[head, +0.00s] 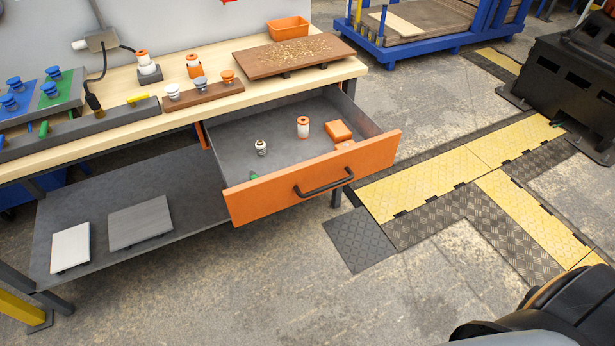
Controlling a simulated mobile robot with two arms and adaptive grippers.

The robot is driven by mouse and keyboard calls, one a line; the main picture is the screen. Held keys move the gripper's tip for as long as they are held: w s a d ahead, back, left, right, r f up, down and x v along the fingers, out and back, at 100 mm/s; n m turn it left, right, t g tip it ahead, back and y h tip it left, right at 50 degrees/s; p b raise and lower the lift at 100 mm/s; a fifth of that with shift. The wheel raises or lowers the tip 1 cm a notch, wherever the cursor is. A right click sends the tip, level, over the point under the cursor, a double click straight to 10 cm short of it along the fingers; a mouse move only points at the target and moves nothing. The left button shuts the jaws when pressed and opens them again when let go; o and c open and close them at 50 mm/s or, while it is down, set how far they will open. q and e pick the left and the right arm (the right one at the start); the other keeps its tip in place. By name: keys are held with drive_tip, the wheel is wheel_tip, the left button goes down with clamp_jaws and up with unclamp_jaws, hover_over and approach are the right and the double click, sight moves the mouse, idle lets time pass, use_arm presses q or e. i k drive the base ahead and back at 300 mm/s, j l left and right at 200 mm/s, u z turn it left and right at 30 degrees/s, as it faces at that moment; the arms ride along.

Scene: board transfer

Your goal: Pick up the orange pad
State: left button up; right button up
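An orange pad (338,131), a small block-like piece, lies in the open drawer (285,180) near its right side. A white and orange cylinder (303,127) stands just left of it in the drawer, and a small white and dark piece (261,147) stands further left. A small orange piece shows just below the pad, by the drawer front. Neither of my grippers is in view. A black and orange part at the lower right corner looks like part of my own arm, with no fingers showing.
The drawer hangs under a wooden workbench top (130,92) holding a brown board (275,63) with granules, an orange bin (288,28) and several knobs. A lower shelf (150,190) carries two grey plates. Floor is clear in front; yellow ramps (430,180) lie right.

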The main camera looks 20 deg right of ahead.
sight(337, 131)
drive_tip(key=u, duration=1.15)
drive_tip(key=z, duration=2.05)
drive_tip(key=i+l, duration=0.2)
drive_tip(key=l, duration=0.2)
